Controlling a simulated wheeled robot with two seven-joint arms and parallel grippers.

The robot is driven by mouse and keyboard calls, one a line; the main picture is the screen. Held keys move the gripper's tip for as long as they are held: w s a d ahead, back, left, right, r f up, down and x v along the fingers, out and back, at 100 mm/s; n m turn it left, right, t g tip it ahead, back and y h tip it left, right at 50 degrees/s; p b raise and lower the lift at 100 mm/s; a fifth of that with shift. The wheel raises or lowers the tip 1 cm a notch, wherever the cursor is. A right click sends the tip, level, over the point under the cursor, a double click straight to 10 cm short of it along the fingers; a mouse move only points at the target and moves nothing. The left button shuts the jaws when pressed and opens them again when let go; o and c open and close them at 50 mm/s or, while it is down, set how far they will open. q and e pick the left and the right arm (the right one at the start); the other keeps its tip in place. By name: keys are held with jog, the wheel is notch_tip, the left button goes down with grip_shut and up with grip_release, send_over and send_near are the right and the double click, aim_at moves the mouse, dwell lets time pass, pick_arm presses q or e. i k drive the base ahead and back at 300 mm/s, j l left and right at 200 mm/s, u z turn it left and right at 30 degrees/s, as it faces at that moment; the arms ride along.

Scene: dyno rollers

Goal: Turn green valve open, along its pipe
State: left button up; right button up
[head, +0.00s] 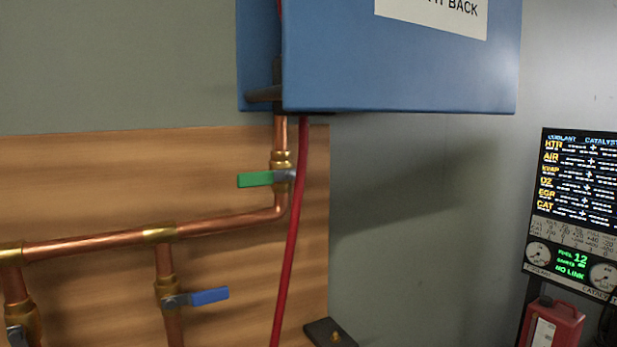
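The green valve handle (257,179) is in the head view, on a brass valve body (282,161) fitted to a vertical copper pipe (280,132). The handle points left, roughly level, across its pipe. The vertical pipe runs up behind a blue box and bends below into a copper pipe (110,241) running left. A red hose (292,230) hangs just right of the valve, close beside the handle's pivot. Neither of my grippers is in view.
A blue valve handle (209,296) points right on a lower branch pipe. The blue box (400,65) overhangs above the green valve. A wooden board (90,180) backs the pipes. A lit display panel (580,190) and red can (552,322) stand at right.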

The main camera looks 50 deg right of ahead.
aim_at(265, 177)
jog(key=z, duration=0.45)
jog(key=l+z, duration=0.15)
jog(key=z, duration=0.75)
